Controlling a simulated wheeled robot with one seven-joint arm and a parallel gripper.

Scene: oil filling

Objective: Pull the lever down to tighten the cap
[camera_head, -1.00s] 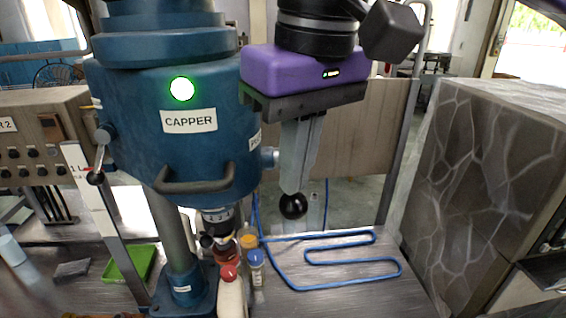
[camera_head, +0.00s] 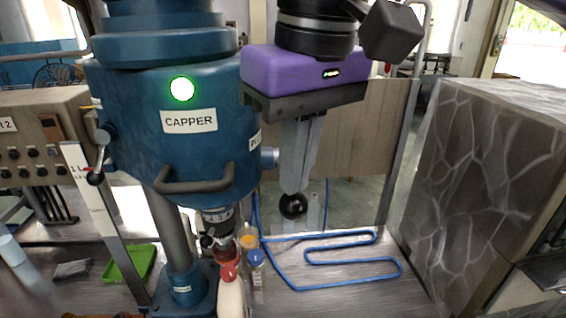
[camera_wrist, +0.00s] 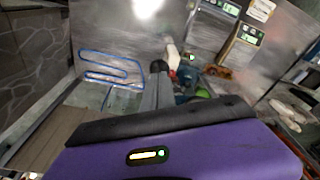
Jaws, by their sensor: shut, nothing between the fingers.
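The teal capper (camera_head: 190,105), labelled CAPPER with a lit green lamp, fills the left of the head view. The lever's black ball knob (camera_head: 293,206) hangs low at its right; most of the lever's rod is hidden behind my fingers. My gripper (camera_head: 294,186) points down with its grey fingers shut and empty, the tips at the knob. Whether they touch it, I cannot tell. The wrist view shows the knob (camera_wrist: 158,66) just past the fingertips. A red cap (camera_head: 228,252) is under the capper's chuck (camera_head: 217,217); contact there is unclear.
A white bottle with a red top (camera_head: 231,292) and small bottles with orange (camera_head: 248,242) and blue (camera_head: 256,258) caps stand by the capper's base. A blue looped tube (camera_head: 340,287) lies on the metal table. A green tray (camera_head: 128,264) is at left; a stone-patterned block (camera_head: 490,170) at right.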

